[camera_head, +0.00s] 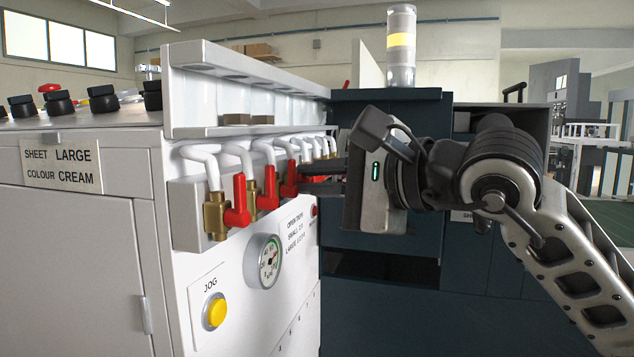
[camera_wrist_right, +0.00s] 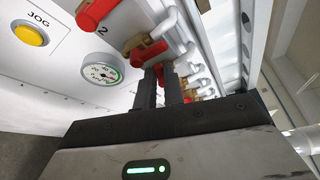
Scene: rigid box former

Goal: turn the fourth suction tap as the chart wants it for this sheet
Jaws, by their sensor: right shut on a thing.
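A row of suction taps with brass bodies and red handles runs along the white machine's side. The first tap (camera_head: 237,203), second tap (camera_head: 268,190) and third tap (camera_head: 290,180) have handles standing upright along their pipes. My right gripper (camera_head: 308,178) is shut on the red handle of the fourth tap (camera_wrist_right: 165,73), which shows between the fingers in the right wrist view. Its direction is mostly hidden. The sheet plate (camera_head: 60,165) reads SHEET LARGE, COLOUR CREAM. The chart (camera_head: 296,233) reads OPEN TAPS with SMALL and LARGE rows; its digits are too small to be sure of.
Below the taps are a round gauge (camera_head: 269,262) and a yellow JOG button (camera_head: 215,312). A small red button (camera_head: 314,211) sits right of the chart. White pipes (camera_wrist_right: 193,52) crowd above the fingers. A dark blue cabinet (camera_head: 385,270) stands behind my right arm.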

